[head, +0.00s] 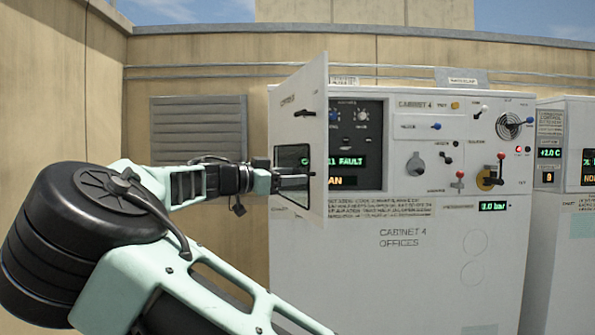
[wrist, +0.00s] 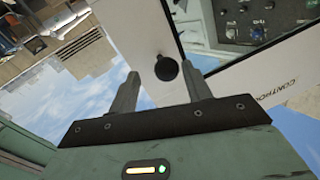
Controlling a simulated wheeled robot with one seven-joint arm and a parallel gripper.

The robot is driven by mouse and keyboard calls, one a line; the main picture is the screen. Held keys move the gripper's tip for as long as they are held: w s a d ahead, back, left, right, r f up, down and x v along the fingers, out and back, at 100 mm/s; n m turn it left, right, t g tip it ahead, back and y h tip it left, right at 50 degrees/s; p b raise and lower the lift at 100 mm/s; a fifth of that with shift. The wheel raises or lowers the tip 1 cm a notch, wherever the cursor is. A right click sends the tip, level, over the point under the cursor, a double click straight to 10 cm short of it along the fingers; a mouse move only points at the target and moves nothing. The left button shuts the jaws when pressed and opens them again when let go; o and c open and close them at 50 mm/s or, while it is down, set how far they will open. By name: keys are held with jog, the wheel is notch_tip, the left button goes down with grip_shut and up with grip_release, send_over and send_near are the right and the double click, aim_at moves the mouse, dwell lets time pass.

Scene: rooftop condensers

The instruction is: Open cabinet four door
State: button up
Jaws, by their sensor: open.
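Cabinet 4 (head: 400,270) is a white cabinet with its name printed on the front. Its white door (head: 313,150) stands swung out to the left, with a dark window in its lower half and the control panel exposed beside it. My gripper (head: 305,178) is at the window area of the door in the head view. In the wrist view my gripper (wrist: 158,78) is open, its fingers apart. A round black knob (wrist: 166,68) on the white door (wrist: 140,30) shows between the fingertips. I cannot tell whether the fingers touch the door.
The exposed panel (head: 430,150) carries switches, knobs, a red-tipped lever and green displays. Another white cabinet (head: 560,240) stands close on the right. A tan wall (head: 200,70) with a grey louvre (head: 198,130) runs behind.

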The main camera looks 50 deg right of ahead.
jog(key=shift+x, duration=1.2)
